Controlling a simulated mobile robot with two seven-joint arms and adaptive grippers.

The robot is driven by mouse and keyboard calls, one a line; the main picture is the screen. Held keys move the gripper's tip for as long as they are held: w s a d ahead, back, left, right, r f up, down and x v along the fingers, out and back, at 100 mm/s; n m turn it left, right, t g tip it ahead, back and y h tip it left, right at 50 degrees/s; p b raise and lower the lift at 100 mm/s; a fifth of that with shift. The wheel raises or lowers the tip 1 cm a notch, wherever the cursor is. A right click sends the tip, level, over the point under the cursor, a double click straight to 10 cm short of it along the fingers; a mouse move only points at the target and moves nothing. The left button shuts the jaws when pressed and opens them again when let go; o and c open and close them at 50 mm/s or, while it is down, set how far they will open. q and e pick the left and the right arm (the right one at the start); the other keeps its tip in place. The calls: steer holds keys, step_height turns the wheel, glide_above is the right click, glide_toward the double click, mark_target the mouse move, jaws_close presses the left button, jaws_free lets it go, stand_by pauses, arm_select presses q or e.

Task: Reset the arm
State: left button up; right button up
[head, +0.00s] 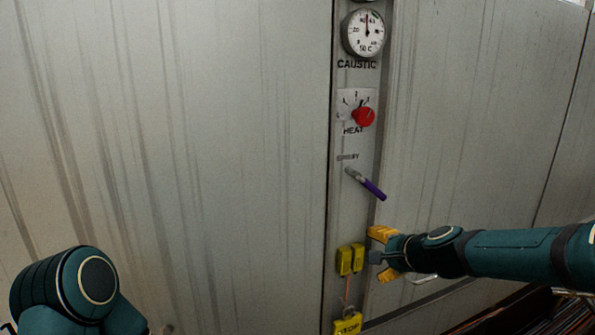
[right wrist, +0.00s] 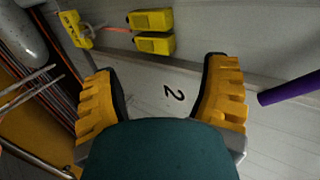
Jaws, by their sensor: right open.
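My right arm comes in from the right in the head view, and its gripper (head: 378,250) is in front of the panel column, just right of two yellow blocks (head: 350,259). In the right wrist view the yellow fingers of the gripper (right wrist: 165,95) are spread wide with nothing between them. My left arm shows only as teal links at the lower left of the head view. Its gripper is out of the frame.
The panel column carries a dial gauge (head: 364,33), a red heat knob (head: 364,117) and a purple-handled lever (head: 371,188) above my right gripper. A yellow tag (head: 347,324) is low on the column. Pipes and cables (right wrist: 40,75) run at left in the wrist view.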

steer(key=s+a+f+n+g, duration=0.25)
steer(key=s+f, duration=0.25)
steer(key=f, duration=0.6)
steer(key=s+a+f+n+g, duration=0.2)
steer(key=s+f+n, duration=0.15)
steer(key=f, duration=0.85)
steer(key=s+a+f+n+g, duration=0.2)
steer(key=s+f, duration=0.4)
steer(key=s, duration=0.3)
steer(key=s+a+f+n+g, duration=0.2)
steer(key=s+f+n, duration=0.1)
steer(key=s+f, duration=0.4)
steer(key=shift+s+n+h, duration=0.3)
steer(key=shift+s+h, duration=0.1)
steer(key=shift+s, duration=0.6)
steer(key=shift+a+f, duration=0.1)
stand_by(3.0)
